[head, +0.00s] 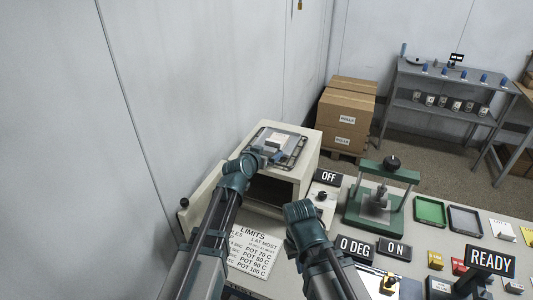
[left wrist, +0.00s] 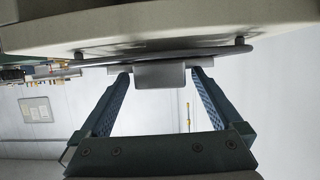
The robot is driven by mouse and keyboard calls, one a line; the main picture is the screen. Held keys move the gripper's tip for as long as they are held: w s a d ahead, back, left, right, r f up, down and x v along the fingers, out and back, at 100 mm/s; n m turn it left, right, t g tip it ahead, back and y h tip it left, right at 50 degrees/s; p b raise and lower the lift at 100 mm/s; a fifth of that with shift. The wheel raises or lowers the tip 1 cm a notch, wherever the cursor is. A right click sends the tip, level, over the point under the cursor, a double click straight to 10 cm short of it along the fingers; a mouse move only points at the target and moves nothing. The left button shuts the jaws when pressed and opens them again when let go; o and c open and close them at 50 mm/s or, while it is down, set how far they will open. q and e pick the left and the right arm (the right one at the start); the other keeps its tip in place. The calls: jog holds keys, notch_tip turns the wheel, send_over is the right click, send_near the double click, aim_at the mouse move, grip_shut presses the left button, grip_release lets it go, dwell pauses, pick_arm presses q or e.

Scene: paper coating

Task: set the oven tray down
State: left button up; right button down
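The oven tray (head: 296,155), a dark wire-edged tray with a pale piece and small items on it, lies on top of the cream oven (head: 307,168). In the left wrist view the tray's edge (left wrist: 215,53) and its small feet sit against the cream oven top. My left gripper (head: 258,158) is at the tray's near left side. In the left wrist view its fingers (left wrist: 160,80) stand apart on either side of the tray's grey tab (left wrist: 160,75), with narrow gaps showing. My right gripper (head: 298,208) is in front of the oven, apart from the tray; its fingertips are unclear.
The oven's front is open and dark inside (head: 270,192). To its right are an OFF sign (head: 328,177), a green press (head: 375,217) and green and dark trays (head: 430,211). A LIMITS sheet (head: 254,250) lies in front. A wall stands close on the left.

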pick_arm(q)
jog(key=shift+r, duration=0.25)
jog(key=p+v, duration=0.5)
jog(key=v, duration=0.7)
jog(key=shift+f, duration=0.1)
jog(key=s+a+f+n+g+y, duration=0.2)
jog(key=s+a+f+g, duration=0.1)
jog(key=s+f+g, duration=0.5)
jog(key=s+a+f+n+g+y, duration=0.1)
jog(key=s+a+f+g+y, duration=0.2)
jog(key=s+f, duration=0.5)
jog(key=s+d+f+m+g+b, duration=0.2)
jog(key=s+d+b, duration=0.4)
jog(key=d, duration=0.4)
jog(key=shift+s+f+m+y, duration=0.3)
jog(key=shift+s+f+m, duration=0.25)
jog(key=shift+f+m, duration=0.05)
